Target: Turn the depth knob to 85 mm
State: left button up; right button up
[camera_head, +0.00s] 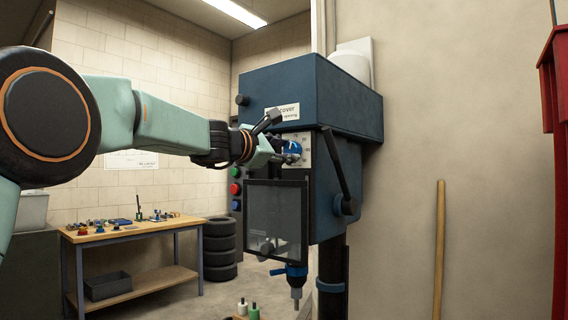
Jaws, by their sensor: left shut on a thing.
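The depth knob (293,148) is blue and sits on a pale scale plate (304,147) on the front of the dark blue drill press (318,90). My left gripper (285,151) reaches in from the left and is shut on the knob. The gripper and wrist partly cover the knob and the left part of the plate. The scale marks are too small to read, so I cannot tell the setting. My right gripper is not in view.
A clear guard (276,218) hangs just below my left gripper. A black feed lever (338,170) is to the right. Green, red and blue buttons (235,188) are at the left. A workbench (135,232) and stacked tires (220,250) stand behind.

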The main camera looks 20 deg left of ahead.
pick_arm(q)
jog(key=m+b, duration=0.2)
jog(key=m, duration=0.1)
jog(key=shift+m, duration=0.4)
jog(key=m+b, duration=0.2)
jog(key=m, duration=0.1)
jog(key=shift+m+b, duration=0.3)
jog(key=m+b, duration=0.2)
jog(key=m, duration=0.2)
jog(key=shift+d+f+m+b, duration=0.1)
jog(key=shift+m+b, duration=0.4)
jog(key=shift+m, duration=1)
jog(key=o, duration=1.2)
jog(key=shift+s, duration=0.1)
jog(key=shift+c, duration=0.2)
